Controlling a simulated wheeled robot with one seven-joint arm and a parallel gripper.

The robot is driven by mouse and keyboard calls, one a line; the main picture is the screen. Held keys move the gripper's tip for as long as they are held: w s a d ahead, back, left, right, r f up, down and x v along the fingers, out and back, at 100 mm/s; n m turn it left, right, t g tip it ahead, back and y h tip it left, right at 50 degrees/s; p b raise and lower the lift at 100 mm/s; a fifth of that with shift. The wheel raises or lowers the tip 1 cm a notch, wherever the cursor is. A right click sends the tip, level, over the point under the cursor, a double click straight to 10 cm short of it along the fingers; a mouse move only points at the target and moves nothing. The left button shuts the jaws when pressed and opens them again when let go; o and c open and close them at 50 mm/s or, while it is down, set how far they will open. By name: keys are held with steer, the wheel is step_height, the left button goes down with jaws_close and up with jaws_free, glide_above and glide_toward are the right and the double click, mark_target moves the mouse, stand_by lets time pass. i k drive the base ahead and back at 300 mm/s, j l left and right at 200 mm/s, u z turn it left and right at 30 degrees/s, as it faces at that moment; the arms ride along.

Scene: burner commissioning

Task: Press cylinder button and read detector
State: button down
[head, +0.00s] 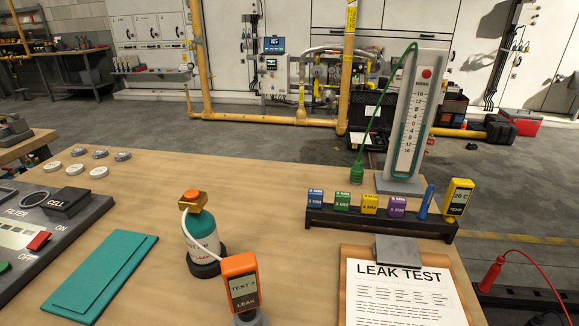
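The cylinder (202,243) stands upright in a dark round base on the wooden table, left of centre. It is teal and white with a brass valve block on top and an orange button (192,195) above that. A white hose runs from the brass block toward the orange detector (240,286), which stands on a grey base at the bottom edge of the view. The detector's dark display seems to read "TEST ?" and "LEAK"; the small text is hard to make out. My gripper is not in view.
A clipboard (400,300) headed "LEAK TEST" lies right of the detector. Behind it stand a dark rack (380,221) of coloured blocks and a tall manometer (413,120). A teal folded cloth (100,280) and a grey panel (60,225) lie left.

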mark_target(193, 194)
steer(key=j+z, duration=0.25)
steer(key=j, duration=0.25)
steer(key=j+z, duration=0.2)
steer(key=j, duration=0.35)
steer(key=j+z, duration=0.25)
steer(key=j, duration=0.25)
steer(key=k+j+z, duration=0.2)
steer(key=j, duration=0.6)
steer(key=k+j, duration=0.1)
steer(key=j, duration=0.2)
